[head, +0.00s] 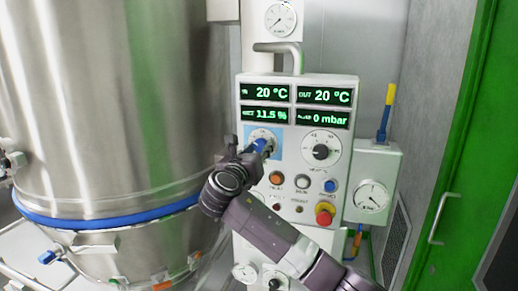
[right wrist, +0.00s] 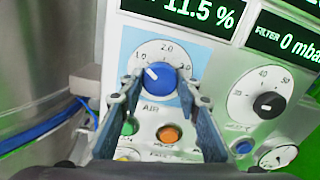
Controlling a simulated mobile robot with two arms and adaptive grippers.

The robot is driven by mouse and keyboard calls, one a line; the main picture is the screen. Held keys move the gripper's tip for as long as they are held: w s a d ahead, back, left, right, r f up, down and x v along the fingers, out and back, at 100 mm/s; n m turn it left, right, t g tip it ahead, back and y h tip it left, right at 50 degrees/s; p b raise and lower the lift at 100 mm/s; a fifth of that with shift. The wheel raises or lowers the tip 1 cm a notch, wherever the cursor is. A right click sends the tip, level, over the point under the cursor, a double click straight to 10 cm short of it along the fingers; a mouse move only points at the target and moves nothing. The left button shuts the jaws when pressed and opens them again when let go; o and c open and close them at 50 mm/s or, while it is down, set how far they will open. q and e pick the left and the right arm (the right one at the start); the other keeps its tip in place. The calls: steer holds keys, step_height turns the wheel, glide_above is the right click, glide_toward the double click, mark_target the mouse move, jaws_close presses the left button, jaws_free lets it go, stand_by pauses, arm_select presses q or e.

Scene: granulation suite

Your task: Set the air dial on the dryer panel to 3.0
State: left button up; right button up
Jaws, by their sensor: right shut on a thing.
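The air dial (right wrist: 161,80) is a blue round knob on a light-blue patch marked AIR in the right wrist view. Its white pointer line aims up and left, near the 1.0 mark; the scale runs through 2.0 at the top to 3.0 at the right. My right gripper (right wrist: 158,97) is shut on the air dial, one finger on each side. In the head view the right gripper (head: 256,152) partly covers the blue dial (head: 263,144) on the white dryer panel (head: 292,224). My left gripper is not in view.
Below are an orange button (head: 277,177), a blue button (head: 330,186) and a red emergency knob (head: 325,213). The steel dryer vessel (head: 120,100) stands close at the left.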

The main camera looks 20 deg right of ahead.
steer(key=m, duration=0.5)
steer(key=shift+f+m, duration=0.1)
steer(key=shift+m, duration=0.2)
steer(key=m+b, duration=0.1)
steer(key=m, duration=0.4)
steer(key=shift+m+b, duration=0.3)
steer(key=shift+b, duration=0.1)
steer(key=m+b, duration=0.3)
steer(key=m, duration=0.3)
steer(key=shift+f, duration=0.1)
steer(key=m+b, duration=0.2)
steer(key=m, duration=0.3)
steer(key=shift+m, duration=0.4)
steer(key=shift+b, duration=0.3)
steer(key=o, duration=0.9)
steer(key=shift+o, duration=1.3)
steer(key=shift+r, duration=0.2)
